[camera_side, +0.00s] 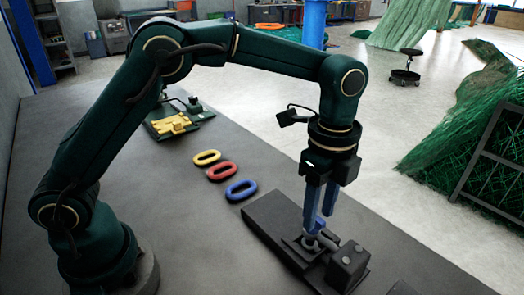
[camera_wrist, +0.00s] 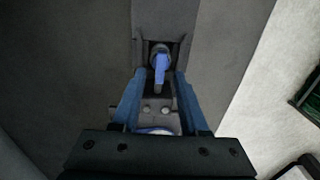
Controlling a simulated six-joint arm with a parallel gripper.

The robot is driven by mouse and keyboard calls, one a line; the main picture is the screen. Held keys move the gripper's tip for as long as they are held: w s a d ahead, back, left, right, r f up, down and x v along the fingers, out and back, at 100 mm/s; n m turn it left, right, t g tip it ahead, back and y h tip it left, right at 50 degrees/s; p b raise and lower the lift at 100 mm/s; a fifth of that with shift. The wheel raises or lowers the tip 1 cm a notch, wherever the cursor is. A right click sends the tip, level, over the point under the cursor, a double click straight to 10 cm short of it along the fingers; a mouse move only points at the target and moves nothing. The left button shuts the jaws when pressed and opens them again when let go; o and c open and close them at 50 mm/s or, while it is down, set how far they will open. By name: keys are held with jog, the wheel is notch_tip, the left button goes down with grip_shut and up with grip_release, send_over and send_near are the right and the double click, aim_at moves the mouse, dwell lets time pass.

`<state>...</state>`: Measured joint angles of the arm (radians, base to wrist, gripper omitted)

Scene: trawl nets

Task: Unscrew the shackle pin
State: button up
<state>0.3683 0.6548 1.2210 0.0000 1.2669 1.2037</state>
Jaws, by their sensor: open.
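My gripper (camera_side: 319,212) points down over the dark fixture (camera_side: 268,220) with its two blue fingers apart. In the wrist view the fingers (camera_wrist: 160,78) stand on either side of a blue piece with a rounded grey-blue head, which looks like the shackle pin (camera_wrist: 161,66). The pin lies in a slot of the fixture, between or just beyond the fingertips; I see no clear contact. In the side view a grey metal part, likely the shackle (camera_side: 318,242), shows under the fingertips, partly hidden by them.
A dark block (camera_side: 347,265) stands on the fixture's near right end. Yellow (camera_side: 207,157), red (camera_side: 222,171) and blue (camera_side: 241,190) links lie in a row on the grey table. A green tray (camera_side: 178,124) with yellow parts sits farther back. The table's right edge is close to the fixture.

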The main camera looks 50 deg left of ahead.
jog(key=shift+f, duration=0.5)
grip_shut()
